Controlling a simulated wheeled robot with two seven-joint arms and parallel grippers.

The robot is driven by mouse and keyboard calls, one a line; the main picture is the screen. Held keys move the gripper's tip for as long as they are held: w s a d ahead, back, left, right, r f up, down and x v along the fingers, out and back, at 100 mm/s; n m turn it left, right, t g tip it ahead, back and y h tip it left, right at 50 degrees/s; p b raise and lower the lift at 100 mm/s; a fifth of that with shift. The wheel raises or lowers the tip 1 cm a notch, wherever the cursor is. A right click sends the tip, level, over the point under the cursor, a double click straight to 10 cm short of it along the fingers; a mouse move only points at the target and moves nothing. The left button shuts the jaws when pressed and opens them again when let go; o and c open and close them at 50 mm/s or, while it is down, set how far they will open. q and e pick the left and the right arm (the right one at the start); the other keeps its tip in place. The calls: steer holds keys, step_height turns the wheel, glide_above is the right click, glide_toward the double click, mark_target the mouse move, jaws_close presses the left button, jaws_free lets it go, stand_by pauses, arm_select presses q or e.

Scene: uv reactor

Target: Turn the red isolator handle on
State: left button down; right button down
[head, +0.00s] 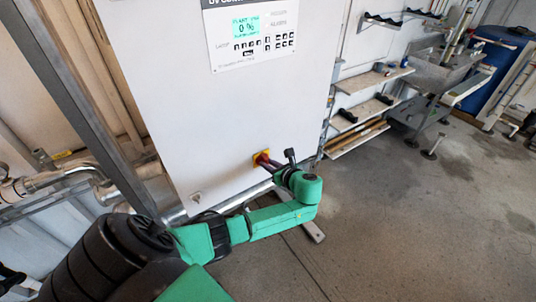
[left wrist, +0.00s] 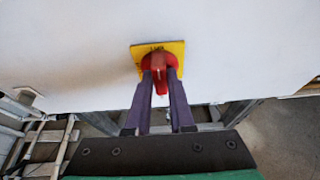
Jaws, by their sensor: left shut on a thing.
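The red isolator handle (left wrist: 159,68) sits on a yellow plate (left wrist: 176,48) on the white cabinet front. In the left wrist view the handle points down from its round red base, slightly tilted. My left gripper (left wrist: 160,84) has its two purple fingers on either side of the handle, shut on it. In the head view the yellow plate (head: 260,154) is low on the cabinet, with my left gripper (head: 264,161) at it; the gripper hides most of the handle. My right gripper is not seen in either view.
The white cabinet (head: 190,110) carries a control panel (head: 250,33) with a lit display. Metal pipes (head: 60,178) run at the left. Shelves (head: 365,80), a sink (head: 440,75) and a blue barrel (head: 495,65) stand at the back right. The floor (head: 430,220) at the right is clear.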

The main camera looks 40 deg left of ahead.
arm_select(q)
steer(key=shift+s+d+f, duration=0.1)
steer(key=shift+f, duration=0.05)
steer(key=c, duration=0.8)
jaws_free()
steer(key=shift+d, duration=0.1)
steer(key=b+v, duration=0.3)
steer(key=v, duration=1.1)
steer(key=shift+d+r, duration=0.15)
steer(key=shift+r, duration=0.1)
